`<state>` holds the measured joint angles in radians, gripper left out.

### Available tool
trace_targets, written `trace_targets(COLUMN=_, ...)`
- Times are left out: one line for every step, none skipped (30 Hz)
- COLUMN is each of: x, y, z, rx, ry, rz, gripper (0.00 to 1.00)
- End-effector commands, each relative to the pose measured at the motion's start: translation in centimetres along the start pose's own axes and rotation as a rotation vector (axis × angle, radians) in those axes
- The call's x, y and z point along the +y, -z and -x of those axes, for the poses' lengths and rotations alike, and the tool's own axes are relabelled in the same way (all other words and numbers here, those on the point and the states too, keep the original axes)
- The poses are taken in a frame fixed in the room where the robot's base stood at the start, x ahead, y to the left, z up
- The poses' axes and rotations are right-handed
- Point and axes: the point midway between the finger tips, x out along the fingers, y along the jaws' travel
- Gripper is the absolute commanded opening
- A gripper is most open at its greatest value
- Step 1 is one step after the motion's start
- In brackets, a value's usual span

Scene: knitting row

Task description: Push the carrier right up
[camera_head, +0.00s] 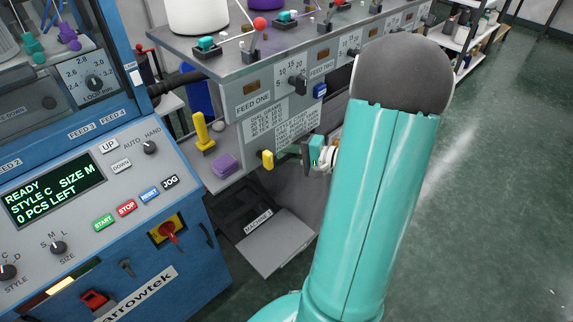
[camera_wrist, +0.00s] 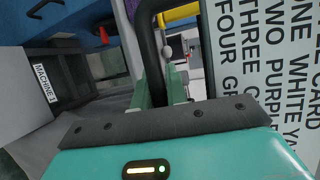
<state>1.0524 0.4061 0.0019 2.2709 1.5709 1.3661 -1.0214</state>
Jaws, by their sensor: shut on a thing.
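My gripper (camera_head: 292,157) is at the front of the grey feed cabinet, just right of a yellow knob (camera_head: 267,160). In the wrist view, its two pale green fingers (camera_wrist: 163,88) are shut on a black bar (camera_wrist: 150,42). The bar runs up from between the fingers and curves at the top. A yellow bar (camera_wrist: 178,14) shows beyond it. I cannot tell for sure which part is the carrier; my gripper and arm hide much of this spot in the head view.
The blue control panel (camera_head: 85,190) stands at left, its screen reading READY, 0 PCS LEFT. A yellow post (camera_head: 203,131) and purple block (camera_head: 226,165) sit on a grey ledge. A grey flap (camera_head: 277,243) lies below. Green floor at right (camera_head: 490,200) is clear.

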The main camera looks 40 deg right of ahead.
Motion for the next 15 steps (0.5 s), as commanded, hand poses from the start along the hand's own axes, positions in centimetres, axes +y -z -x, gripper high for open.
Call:
trace_targets(x=-1.3, y=-0.1, z=0.1, rx=-0.003, ry=0.005, rz=0.011, gripper=0.0)
trace_targets(x=-1.9, y=-0.2, z=0.2, rx=-0.003, ry=0.005, rz=0.01, gripper=0.0)
trace_targets(x=-2.6, y=-0.2, z=0.3, rx=-0.003, ry=0.005, rz=0.01, gripper=0.0)
trace_targets(x=-3.2, y=-0.3, z=0.5, rx=-0.003, ry=0.005, rz=0.01, gripper=0.0)
trace_targets(x=-3.8, y=-0.3, z=0.6, rx=-0.003, ry=0.005, rz=0.01, gripper=0.0)
trace_targets(x=-4.5, y=-0.4, z=0.7, rx=-0.003, ry=0.005, rz=0.01, gripper=0.0)
trace_targets(x=-5.1, y=-0.4, z=0.8, rx=-0.003, ry=0.005, rz=0.01, gripper=0.0)
trace_targets(x=-5.6, y=-0.5, z=0.9, rx=-0.004, ry=0.005, rz=0.011, gripper=0.0)
trace_targets(x=-6.4, y=-0.6, z=1.0, rx=-0.004, ry=0.005, rz=0.01, gripper=0.0)
trace_targets(x=-6.9, y=-0.6, z=1.1, rx=-0.004, ry=0.005, rz=0.011, gripper=0.0)
trace_targets(x=-7.5, y=-0.7, z=1.2, rx=-0.004, ry=0.005, rz=0.01, gripper=0.0)
trace_targets(x=-8.2, y=-0.7, z=1.4, rx=-0.004, ry=0.005, rz=0.011, gripper=0.0)
trace_targets(x=-8.8, y=-0.7, z=1.5, rx=-0.004, ry=0.005, rz=0.009, gripper=0.0)
trace_targets(x=-9.3, y=-0.8, z=1.6, rx=-0.004, ry=0.005, rz=0.011, gripper=0.0)
trace_targets(x=-10.1, y=-0.8, z=1.7, rx=-0.004, ry=0.005, rz=0.01, gripper=0.0)
